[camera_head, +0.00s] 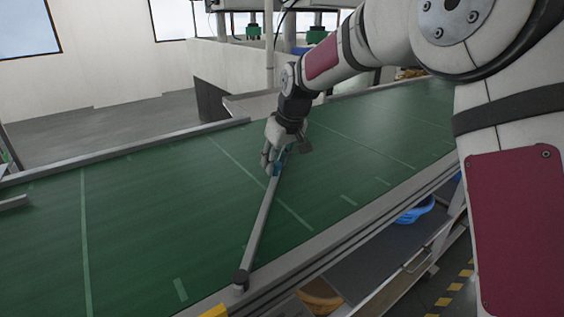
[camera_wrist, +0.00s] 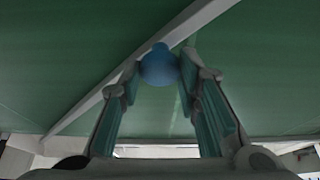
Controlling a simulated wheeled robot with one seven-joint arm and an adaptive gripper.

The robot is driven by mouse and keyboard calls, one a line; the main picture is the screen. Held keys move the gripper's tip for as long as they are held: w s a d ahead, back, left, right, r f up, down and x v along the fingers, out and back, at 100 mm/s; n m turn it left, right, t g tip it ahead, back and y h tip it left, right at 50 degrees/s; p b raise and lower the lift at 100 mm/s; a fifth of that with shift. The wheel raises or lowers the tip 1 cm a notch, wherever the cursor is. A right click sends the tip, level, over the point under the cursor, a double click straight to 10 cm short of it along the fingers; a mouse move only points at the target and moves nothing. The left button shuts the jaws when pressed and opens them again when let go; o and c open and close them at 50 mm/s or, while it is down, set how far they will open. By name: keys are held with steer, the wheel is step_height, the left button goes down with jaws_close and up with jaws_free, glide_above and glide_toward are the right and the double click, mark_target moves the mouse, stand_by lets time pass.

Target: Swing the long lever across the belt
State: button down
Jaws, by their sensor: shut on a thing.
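The long lever (camera_head: 259,223) is a thin grey bar lying across the green belt (camera_head: 130,205). Its dark pivot (camera_head: 241,279) sits at the belt's near edge, and its far end reaches about the middle of the belt. My gripper (camera_head: 270,165) is at that far end, shut on the lever's blue knob (camera_wrist: 158,66). In the wrist view the knob sits between my two fingertips, and the grey bar (camera_wrist: 88,108) runs diagonally behind it. In the head view my fingers hide most of the knob.
A raised rail (camera_head: 130,150) runs along the belt's far side, and a metal frame (camera_head: 345,240) along its near side. A short grey bar (camera_head: 12,202) lies at the belt's left. A blue basket (camera_head: 415,211) is below the near edge.

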steer(key=shift+a, duration=0.4)
steer(key=c, duration=1.2)
jaws_free()
steer(key=shift+d, duration=0.1)
steer(key=shift+r, duration=0.3)
steer(key=v, duration=1.1)
steer(key=shift+s+r, duration=0.15)
steer(key=shift+d, duration=0.15)
